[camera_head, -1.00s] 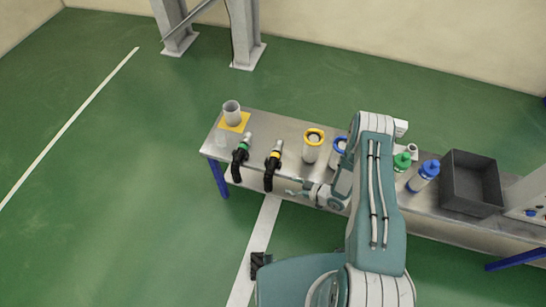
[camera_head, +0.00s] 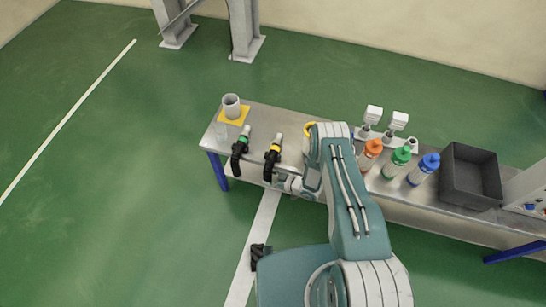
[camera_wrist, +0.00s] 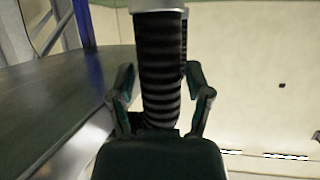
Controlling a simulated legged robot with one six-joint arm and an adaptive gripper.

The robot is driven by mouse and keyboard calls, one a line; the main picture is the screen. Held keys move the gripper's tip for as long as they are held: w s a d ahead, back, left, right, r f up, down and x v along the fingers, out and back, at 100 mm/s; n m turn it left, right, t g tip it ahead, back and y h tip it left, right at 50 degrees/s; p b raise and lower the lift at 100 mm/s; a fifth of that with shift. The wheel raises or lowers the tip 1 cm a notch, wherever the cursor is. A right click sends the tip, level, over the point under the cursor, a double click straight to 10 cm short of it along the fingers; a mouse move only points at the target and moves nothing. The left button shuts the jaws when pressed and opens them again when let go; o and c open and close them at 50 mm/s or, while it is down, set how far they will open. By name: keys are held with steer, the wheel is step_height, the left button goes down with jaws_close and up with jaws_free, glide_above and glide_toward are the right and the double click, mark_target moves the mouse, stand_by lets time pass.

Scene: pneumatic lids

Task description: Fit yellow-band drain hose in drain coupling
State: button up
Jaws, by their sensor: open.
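The yellow-band drain hose (camera_head: 270,165) is a black bent hose with a yellow band and a pale end. It lies at the bench's front edge, its black end hanging over. My gripper (camera_head: 281,179) is low beside its black end. In the wrist view, the ribbed black hose (camera_wrist: 160,60) runs between the two fingers of my gripper (camera_wrist: 160,85), which are spread apart on either side of it. Two white box-topped fittings (camera_head: 373,113) stand at the bench's back; I cannot tell which thing is the drain coupling.
A green-band hose (camera_head: 240,152) lies left of the yellow one. A grey cup (camera_head: 231,104) stands on a yellow square. My arm hides mid-bench.

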steer(key=shift+w+a+f, duration=0.1)
steer(key=shift+w+a, duration=0.05)
steer(key=shift+a, duration=0.1)
jaws_close()
